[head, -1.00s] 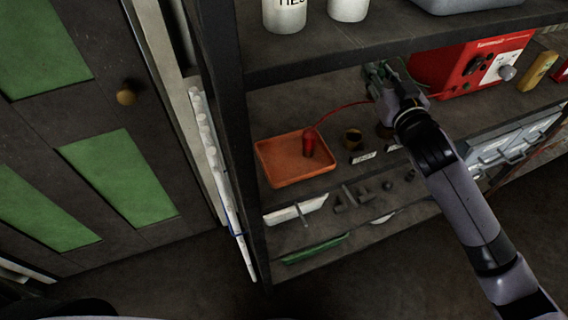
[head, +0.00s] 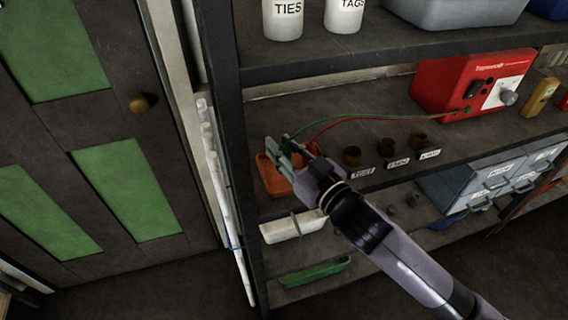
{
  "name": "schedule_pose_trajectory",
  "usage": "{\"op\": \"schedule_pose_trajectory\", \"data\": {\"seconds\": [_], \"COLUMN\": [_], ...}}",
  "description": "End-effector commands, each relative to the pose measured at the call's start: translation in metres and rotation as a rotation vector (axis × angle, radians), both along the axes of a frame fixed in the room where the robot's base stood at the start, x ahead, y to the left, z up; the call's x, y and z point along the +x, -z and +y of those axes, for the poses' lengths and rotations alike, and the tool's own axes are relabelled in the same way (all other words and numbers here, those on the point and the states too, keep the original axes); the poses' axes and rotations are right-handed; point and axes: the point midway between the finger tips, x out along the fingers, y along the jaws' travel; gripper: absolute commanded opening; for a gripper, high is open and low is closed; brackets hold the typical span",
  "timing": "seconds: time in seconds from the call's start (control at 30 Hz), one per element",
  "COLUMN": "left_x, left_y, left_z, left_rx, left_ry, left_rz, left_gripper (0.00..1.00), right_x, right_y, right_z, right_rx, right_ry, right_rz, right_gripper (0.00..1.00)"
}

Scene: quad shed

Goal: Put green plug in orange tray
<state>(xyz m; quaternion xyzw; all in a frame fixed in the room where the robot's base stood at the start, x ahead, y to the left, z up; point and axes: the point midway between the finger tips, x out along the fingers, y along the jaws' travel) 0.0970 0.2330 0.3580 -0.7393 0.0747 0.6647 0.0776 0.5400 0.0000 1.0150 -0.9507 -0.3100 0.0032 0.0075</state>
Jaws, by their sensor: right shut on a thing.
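The orange tray (head: 268,181) sits on the middle shelf at its left end, partly hidden by my right gripper. My right gripper (head: 286,156) is over the tray, shut on the green plug (head: 284,143), which shows only in part between the fingers. A green cable runs from it to the red unit. The red plug (head: 313,148) shows in part behind the gripper, with its red cable trailing right. Whether the green plug touches the tray is hidden. My left gripper is not in view.
Several brown round holders, one of them (head: 385,148), stand behind labels right of the tray. The red unit (head: 453,83) is at the back right. The upper shelf edge (head: 330,68) overhangs, and a dark post (head: 240,150) stands left of the tray.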

Motion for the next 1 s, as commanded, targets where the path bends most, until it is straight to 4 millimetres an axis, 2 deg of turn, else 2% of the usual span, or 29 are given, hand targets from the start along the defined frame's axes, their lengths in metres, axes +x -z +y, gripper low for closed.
{"op": "schedule_pose_trajectory", "data": {"seconds": [0.3,0.7,0.73,1.0], "left_x": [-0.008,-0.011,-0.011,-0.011], "left_y": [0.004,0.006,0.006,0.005], "left_z": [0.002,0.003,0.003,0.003], "left_rx": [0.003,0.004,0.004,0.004], "left_ry": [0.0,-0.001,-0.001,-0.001], "left_rz": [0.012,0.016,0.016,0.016], "left_gripper": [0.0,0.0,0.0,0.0], "right_x": [0.0,0.0,0.0,0.0], "right_y": [0.039,0.045,0.045,0.044], "right_z": [0.0,0.0,0.0,0.0], "right_rx": [0.0,0.001,0.001,0.0], "right_ry": [0.001,0.0,0.0,0.0], "right_rz": [0.002,0.0,0.001,0.0], "right_gripper": [0.0,0.0,0.25,0.43]}}
